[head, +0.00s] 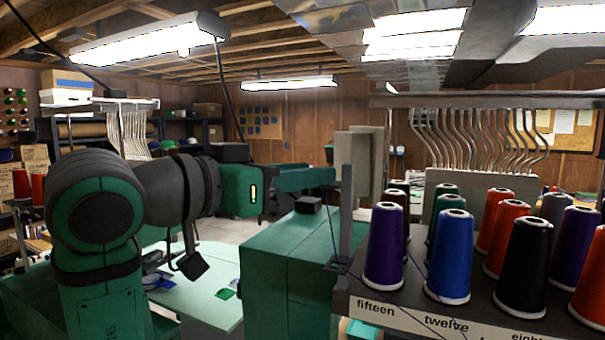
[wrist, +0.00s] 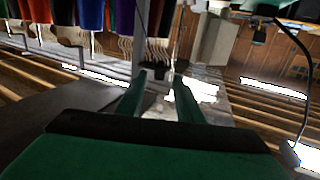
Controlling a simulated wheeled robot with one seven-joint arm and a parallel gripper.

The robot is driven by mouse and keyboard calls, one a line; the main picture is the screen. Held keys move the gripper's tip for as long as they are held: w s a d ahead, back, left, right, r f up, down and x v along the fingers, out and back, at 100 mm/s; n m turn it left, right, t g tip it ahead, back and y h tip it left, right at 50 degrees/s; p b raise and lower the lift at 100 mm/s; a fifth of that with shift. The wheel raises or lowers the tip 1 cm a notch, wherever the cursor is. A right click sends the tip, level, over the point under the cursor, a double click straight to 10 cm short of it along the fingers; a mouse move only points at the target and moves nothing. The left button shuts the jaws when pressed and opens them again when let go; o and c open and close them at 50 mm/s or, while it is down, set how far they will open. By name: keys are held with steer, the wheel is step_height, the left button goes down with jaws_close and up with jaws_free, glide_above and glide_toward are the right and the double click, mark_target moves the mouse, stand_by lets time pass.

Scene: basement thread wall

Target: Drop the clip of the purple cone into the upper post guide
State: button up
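The purple cone (head: 385,245) stands upright at the left end of the thread rack, behind the "fifteen" label. The grey post (head: 347,215) rises beside it, with a small dark piece and thin thread low on it. My gripper (head: 328,178) is level with the post's top in the head view. In the wrist view, which looks upside down, my gripper (wrist: 161,76) shows two green fingers apart. A dark piece (wrist: 156,73) shows between or beyond the fingertips; I cannot tell whether it is the clip or the guide. The post also shows in the wrist view (wrist: 138,42).
Blue (head: 449,258), black (head: 524,270) and other cones crowd the rack right of the purple one. Curved metal tubes (head: 485,135) hang behind the cones.

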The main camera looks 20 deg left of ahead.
steer(key=v, duration=1)
steer(key=shift+s+a, duration=0.2)
steer(key=shift+s, duration=0.05)
